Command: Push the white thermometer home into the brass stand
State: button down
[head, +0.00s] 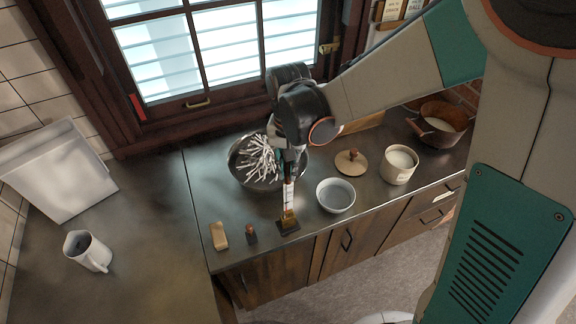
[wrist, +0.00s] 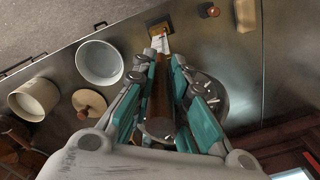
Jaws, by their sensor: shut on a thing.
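The white thermometer (head: 289,194) stands nearly upright, with red marks on its white face and a dark upper part. My gripper (head: 289,160) is shut on its upper part from above. In the wrist view my gripper (wrist: 165,90) has its teal fingers on both sides of the brown shaft of the thermometer (wrist: 160,42). The brass stand (head: 288,221) is on the counter near its front edge, on a dark base. The thermometer's lower end meets the top of the stand; how deep it sits I cannot tell.
A metal bowl of white sticks (head: 240,170) is behind and left of my gripper. A pale bowl (head: 335,195) is close on the right, with a lid (head: 351,162) and a pot (head: 400,165) beyond. A wooden block (head: 219,236) and small stamp (head: 251,234) lie left of the stand.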

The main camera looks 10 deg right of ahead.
jog(key=c, duration=1.5)
grip_release()
